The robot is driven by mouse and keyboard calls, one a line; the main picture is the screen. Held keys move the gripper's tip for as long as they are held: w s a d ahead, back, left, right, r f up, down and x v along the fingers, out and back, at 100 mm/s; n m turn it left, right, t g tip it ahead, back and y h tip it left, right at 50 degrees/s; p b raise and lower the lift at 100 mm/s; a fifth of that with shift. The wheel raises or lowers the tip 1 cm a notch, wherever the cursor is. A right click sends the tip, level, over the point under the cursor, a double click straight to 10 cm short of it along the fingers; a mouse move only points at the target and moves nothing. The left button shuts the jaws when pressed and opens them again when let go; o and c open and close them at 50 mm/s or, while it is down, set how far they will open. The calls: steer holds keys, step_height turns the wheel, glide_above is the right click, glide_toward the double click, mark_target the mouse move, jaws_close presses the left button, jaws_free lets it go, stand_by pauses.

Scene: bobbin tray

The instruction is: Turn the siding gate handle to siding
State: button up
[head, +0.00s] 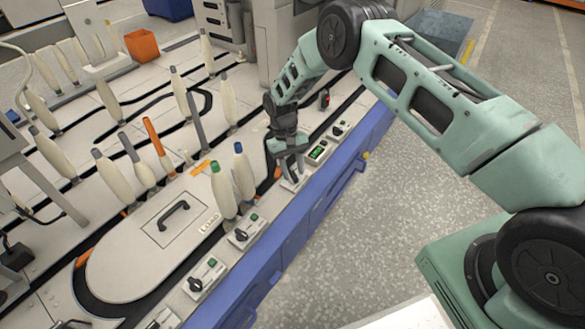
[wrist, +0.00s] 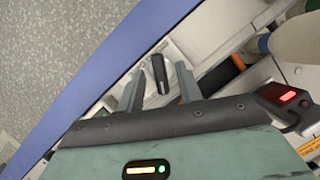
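A black lever-like handle (wrist: 160,73) sits on a pale plate (wrist: 173,50) in the wrist view. It may be the siding gate handle, but I cannot read any label on it. My gripper (wrist: 159,72) is open, with one finger on each side of the handle and a visible gap on both sides. I cannot tell how far the fingertips are above the plate. In the head view my gripper (head: 293,172) points down over the machine's front edge and hides the handle.
Switch boxes with black knobs (head: 241,235) line the front rail. Upright bobbins (head: 223,190) stand close on the left. The grey floor (head: 370,225) is clear.

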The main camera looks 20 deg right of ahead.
steer(key=d+p+v, duration=0.1)
steer(key=p+v, duration=0.3)
steer(key=v, duration=1.3)
steer(key=shift+a+r, duration=0.2)
steer(key=shift+a, duration=0.25)
steer(key=shift+w, duration=0.1)
